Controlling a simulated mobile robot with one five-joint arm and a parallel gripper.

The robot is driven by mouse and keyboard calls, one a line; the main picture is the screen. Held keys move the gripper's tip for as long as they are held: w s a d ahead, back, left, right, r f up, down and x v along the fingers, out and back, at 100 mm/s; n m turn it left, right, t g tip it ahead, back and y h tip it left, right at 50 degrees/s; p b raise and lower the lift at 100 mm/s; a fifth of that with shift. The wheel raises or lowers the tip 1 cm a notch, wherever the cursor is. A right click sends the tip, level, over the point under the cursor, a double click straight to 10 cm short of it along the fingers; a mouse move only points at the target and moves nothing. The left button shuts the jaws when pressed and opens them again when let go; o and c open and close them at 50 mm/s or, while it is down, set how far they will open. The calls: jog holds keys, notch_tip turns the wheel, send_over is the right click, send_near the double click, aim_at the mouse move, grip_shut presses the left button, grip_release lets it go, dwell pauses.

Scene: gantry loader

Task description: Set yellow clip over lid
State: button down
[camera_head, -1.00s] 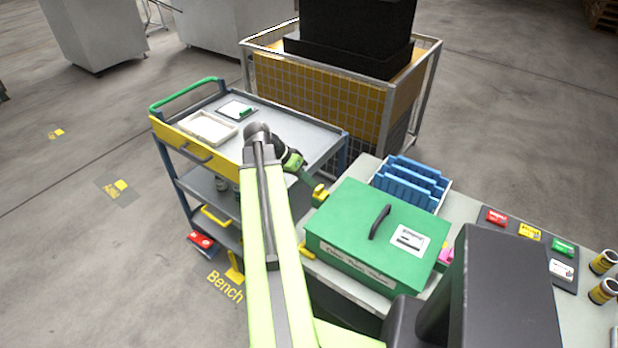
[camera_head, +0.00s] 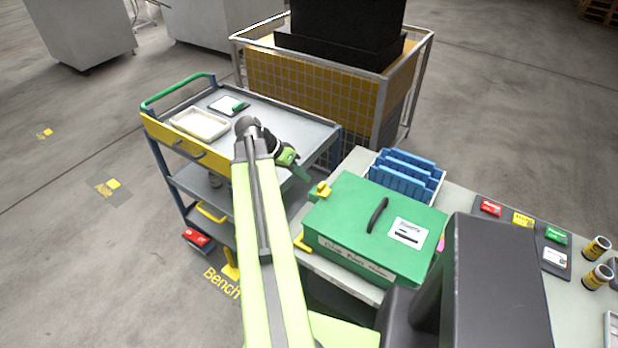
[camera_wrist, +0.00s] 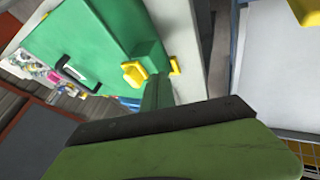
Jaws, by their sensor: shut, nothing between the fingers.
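The green box with its closed lid (camera_head: 380,215) stands on the bench. One yellow clip (camera_head: 322,189) sits at the lid's back left corner. It also shows at the lid's edge in the wrist view (camera_wrist: 134,73). A second yellow clip (camera_head: 302,243) is at the box's front left. My gripper (camera_head: 304,175) is shut and empty, just left of and behind the corner clip, with a small gap between them. In the wrist view its green fingers (camera_wrist: 157,92) point toward the box beside the clip. Whether the clip is fully seated cannot be told.
A blue slotted rack (camera_head: 408,177) stands behind the box. A trolley (camera_head: 285,130) with a white tray (camera_head: 200,123) stands left. A wire cage (camera_head: 330,90) is behind.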

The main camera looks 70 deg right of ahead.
jog(key=p+v, duration=0.8)
jog(key=v, duration=0.2)
jog(key=shift+d, duration=0.2)
jog(key=shift+w, duration=0.2)
jog(key=w+a+f+n+t+h+b, duration=0.3)
jog(key=w+a+n, duration=0.4)
jog(key=w+a, duration=1.65)
jog(key=w+a+f+n+t+y, duration=0.1)
jog(key=w+a+n+y, duration=0.1)
jog(key=a+n, duration=0.3)
jog(key=w+a+f+n+t+y, duration=0.1)
jog(key=a+n, duration=0.4)
jog(key=a, duration=0.9)
jog(key=w+a+f+n+t+y, duration=0.1)
jog(key=w+a+f+n+y, duration=0.1)
jog(key=a+n, duration=0.3)
jog(key=w+a+y, duration=0.1)
jog(key=a, duration=0.3)
jog(key=shift+w+a+t+p, duration=0.3)
jog(key=shift+a+t, duration=0.1)
jog(key=shift+d, duration=0.1)
